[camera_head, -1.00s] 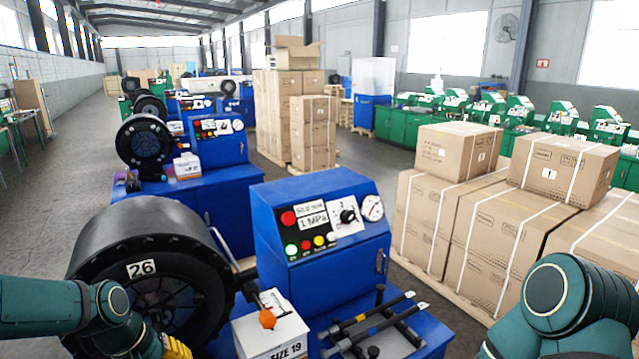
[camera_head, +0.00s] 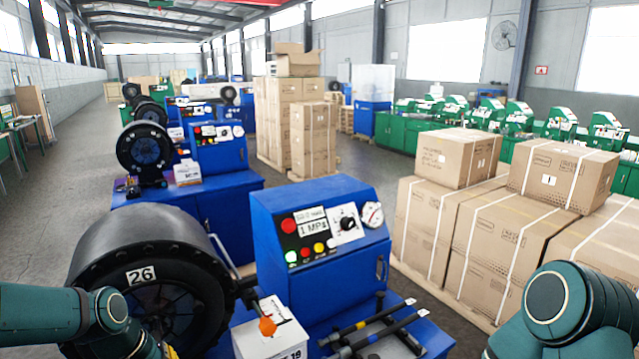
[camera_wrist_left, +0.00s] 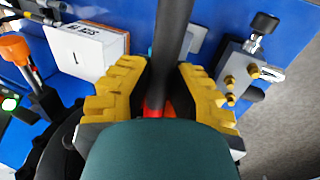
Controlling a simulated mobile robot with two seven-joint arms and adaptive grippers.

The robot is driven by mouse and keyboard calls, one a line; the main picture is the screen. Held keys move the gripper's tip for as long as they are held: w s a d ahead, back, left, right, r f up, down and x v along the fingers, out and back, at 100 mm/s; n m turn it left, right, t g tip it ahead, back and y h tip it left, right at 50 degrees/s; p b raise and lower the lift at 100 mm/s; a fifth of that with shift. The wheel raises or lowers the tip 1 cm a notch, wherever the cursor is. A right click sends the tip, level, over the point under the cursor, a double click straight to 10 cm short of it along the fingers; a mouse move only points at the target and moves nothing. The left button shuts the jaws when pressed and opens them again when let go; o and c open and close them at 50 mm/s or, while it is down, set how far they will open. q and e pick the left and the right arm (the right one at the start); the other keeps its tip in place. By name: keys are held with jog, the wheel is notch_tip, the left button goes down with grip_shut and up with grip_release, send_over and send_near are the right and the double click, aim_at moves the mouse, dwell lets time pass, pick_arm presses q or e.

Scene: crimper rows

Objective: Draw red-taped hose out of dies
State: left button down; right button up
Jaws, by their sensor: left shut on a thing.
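In the left wrist view my left gripper (camera_wrist_left: 158,98) has its yellow fingers shut on a black hose (camera_wrist_left: 172,35). Red tape (camera_wrist_left: 153,108) shows on the hose between the fingers. The hose runs up out of that view, and my green wrist housing covers its lower part. In the head view the near crimper (camera_head: 150,262) is a large black drum marked 26. Its dies and any hose inside them are hidden. My left arm comes in low at the left, with the gripper almost wholly cut off. My right arm shows at the lower right, its gripper out of sight.
A white size box (camera_head: 270,335) and an orange knob (camera_head: 267,327) stand beside the drum. A blue control cabinet (camera_head: 320,235) is behind. A rack with taped black hoses (camera_head: 370,330) lies to the right. Cartons (camera_head: 470,225) are stacked farther right.

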pick_arm(q)
jog(key=shift+r+p, duration=0.3)
jog(key=shift+r, duration=0.2)
jog(key=shift+s+d+b, duration=0.15)
jog(key=shift+s+d, duration=0.5)
jog(key=shift+s, duration=0.35)
jog(key=shift+s+d+b, duration=0.1)
jog(key=shift+s+d, duration=0.55)
jog(key=shift+s, duration=0.4)
jog(key=shift+s+d+b, duration=0.15)
jog(key=shift+s+d, duration=0.5)
jog(key=shift+s, duration=0.35)
jog(key=shift+r+p, duration=0.85)
jog(key=shift+r, duration=2.65)
